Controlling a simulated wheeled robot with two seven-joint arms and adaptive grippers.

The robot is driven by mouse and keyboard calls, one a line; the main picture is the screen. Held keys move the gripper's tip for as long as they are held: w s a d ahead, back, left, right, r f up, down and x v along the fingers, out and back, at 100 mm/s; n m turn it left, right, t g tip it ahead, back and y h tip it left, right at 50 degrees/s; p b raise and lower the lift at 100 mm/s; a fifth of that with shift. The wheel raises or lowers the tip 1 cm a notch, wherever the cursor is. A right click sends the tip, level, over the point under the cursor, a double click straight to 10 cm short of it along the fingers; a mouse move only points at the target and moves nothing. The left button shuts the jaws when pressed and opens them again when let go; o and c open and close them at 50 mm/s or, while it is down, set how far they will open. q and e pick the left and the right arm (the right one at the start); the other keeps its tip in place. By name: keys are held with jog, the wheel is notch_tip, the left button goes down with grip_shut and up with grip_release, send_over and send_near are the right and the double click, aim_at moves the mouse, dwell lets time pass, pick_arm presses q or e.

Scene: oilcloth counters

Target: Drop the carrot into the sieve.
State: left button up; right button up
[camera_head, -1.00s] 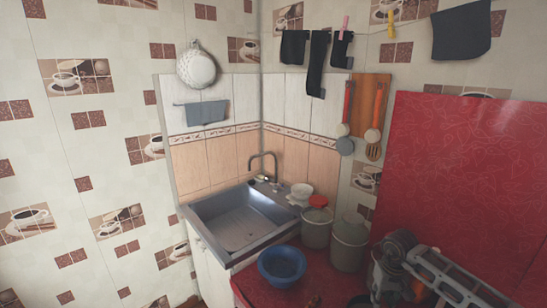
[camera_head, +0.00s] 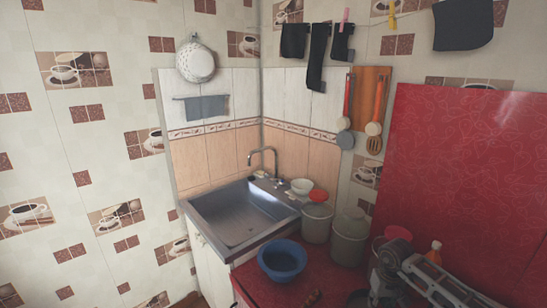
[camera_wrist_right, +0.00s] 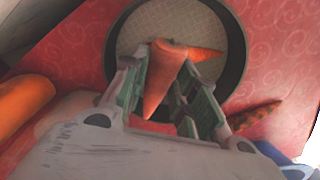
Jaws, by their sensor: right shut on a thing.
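The carrot (camera_wrist_right: 163,82) is orange and sits between the fingers of my right gripper (camera_wrist_right: 170,100) in the right wrist view. The gripper is shut on it. The sieve (camera_wrist_right: 238,62) is a round thing with a dark rim and a pale mesh-like bottom. The gripper and carrot overlap it in that view; their height above it is hard to judge. Another orange tapered piece (camera_wrist_right: 205,53) shows against the mesh. In the head view my right gripper (camera_head: 388,280) is at the lower right, its fingertips unclear and the carrot not discernible. My left gripper is not in view.
A blue bowl (camera_head: 282,262) stands on the red counter beside the sink (camera_head: 240,218). Lidded pots (camera_head: 349,238) stand behind it. An orange bottle (camera_head: 435,252) is behind my right arm. A dark-banded orange-brown thing (camera_wrist_right: 254,117) lies right of the sieve.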

aim_at(380, 306)
jog(key=o, duration=0.8)
jog(key=shift+o, duration=1.3)
jog(key=shift+r, duration=0.55)
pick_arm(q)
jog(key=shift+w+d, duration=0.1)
pick_arm(e)
notch_tip(380, 306, up, 11)
jog(key=shift+f, duration=0.1)
